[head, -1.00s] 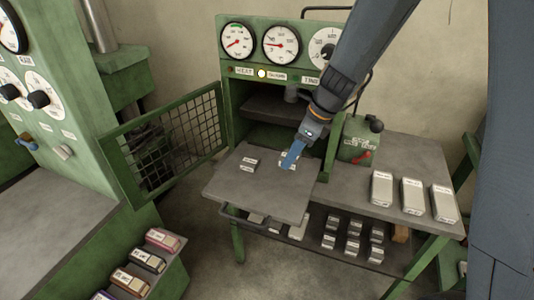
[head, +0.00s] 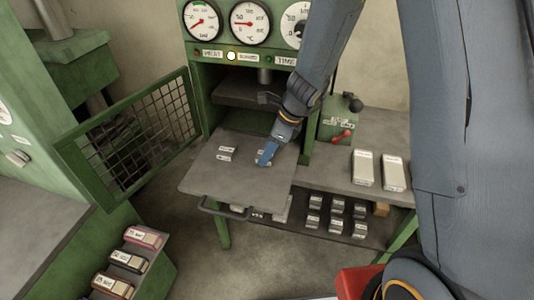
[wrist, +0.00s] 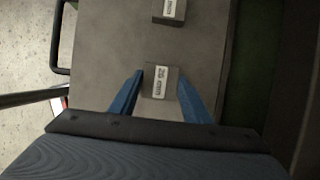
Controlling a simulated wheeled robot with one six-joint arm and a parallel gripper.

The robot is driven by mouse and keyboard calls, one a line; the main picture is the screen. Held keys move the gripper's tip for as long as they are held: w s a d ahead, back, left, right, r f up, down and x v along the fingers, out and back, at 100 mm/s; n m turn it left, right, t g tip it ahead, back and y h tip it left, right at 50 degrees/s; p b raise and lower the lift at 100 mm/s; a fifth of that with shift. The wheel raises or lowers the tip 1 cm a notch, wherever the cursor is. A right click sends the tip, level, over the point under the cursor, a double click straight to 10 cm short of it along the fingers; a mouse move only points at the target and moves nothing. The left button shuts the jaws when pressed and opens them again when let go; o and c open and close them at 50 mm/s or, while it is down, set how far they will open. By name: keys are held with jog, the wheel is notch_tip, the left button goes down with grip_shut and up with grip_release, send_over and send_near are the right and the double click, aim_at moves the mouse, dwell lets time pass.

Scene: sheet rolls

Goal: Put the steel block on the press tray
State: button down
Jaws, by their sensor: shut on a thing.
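The press tray (head: 205,180) is a flat grey plate pulled out in front of the green press. My gripper (head: 264,161) is over its right part, with blue fingers pointing down. In the wrist view my gripper (wrist: 160,76) is shut on a small grey steel block (wrist: 153,98) with a white label. The block is at or just above the tray surface; I cannot tell whether it touches. The fingers hide most of it in the head view. A second labelled block (head: 227,154) lies on the tray to the left, also in the wrist view (wrist: 169,10).
An open mesh guard door (head: 130,140) stands left of the tray. A side table (head: 335,180) at the right holds pale labelled blocks (head: 363,168). Several small blocks (head: 337,207) stand on the shelf below. A red-handled pump (head: 340,125) is beside the press.

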jog(key=shift+f, duration=0.6)
jog(key=shift+f, duration=0.15)
jog(key=c, duration=1)
grip_release()
jog(key=shift+d+r, duration=0.1)
jog(key=shift+r, duration=0.2)
jog(key=b+v, duration=0.1)
jog(key=v, duration=1)
jog(key=s+d+n+h, duration=0.1)
jog(key=s+d+n, duration=0.2)
jog(key=n, duration=0.4)
jog(key=s+d+n+h, duration=0.1)
jog(key=s+d+n, duration=0.2)
jog(key=s+n, duration=0.3)
jog(key=s+d+r+n+h, duration=0.1)
jog(key=s+d+n, duration=0.3)
jog(key=n, duration=0.5)
jog(key=shift+s+t+h, duration=0.3)
jog(key=shift+s+h, duration=0.15)
jog(key=shift+h, duration=0.15)
